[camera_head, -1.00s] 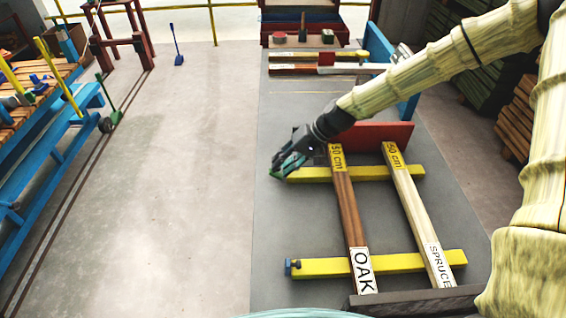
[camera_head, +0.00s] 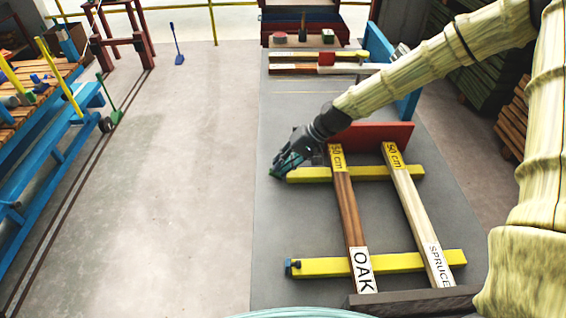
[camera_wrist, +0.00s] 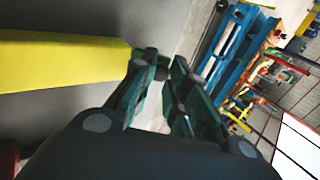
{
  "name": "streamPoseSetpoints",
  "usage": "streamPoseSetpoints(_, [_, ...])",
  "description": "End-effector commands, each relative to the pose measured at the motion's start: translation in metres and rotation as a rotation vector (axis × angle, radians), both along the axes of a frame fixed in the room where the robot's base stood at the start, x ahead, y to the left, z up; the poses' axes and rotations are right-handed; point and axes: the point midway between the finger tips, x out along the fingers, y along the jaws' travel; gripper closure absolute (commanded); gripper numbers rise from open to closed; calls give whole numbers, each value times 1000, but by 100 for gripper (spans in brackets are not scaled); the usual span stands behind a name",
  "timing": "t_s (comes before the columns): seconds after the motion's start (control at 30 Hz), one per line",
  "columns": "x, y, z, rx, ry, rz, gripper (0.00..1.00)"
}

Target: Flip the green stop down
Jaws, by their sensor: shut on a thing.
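My gripper (camera_head: 281,170) is at the left end of the far yellow beam (camera_head: 375,174). It is shut on the green stop (camera_head: 275,173) there. The fingers hide most of the stop, so I cannot tell its exact tilt. In the wrist view my gripper (camera_wrist: 165,78) has its dark fingertips close together beside the end of the yellow beam (camera_wrist: 60,62). Little of the stop can be made out between them.
A red board (camera_head: 385,133) stands behind.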

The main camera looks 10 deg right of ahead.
Motion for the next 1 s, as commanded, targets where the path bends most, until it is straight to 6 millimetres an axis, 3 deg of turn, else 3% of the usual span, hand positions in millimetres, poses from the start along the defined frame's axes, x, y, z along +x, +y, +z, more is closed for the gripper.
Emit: streamPoseSetpoints(1.0, [6, 22, -2, -352, 68, 3, 100])
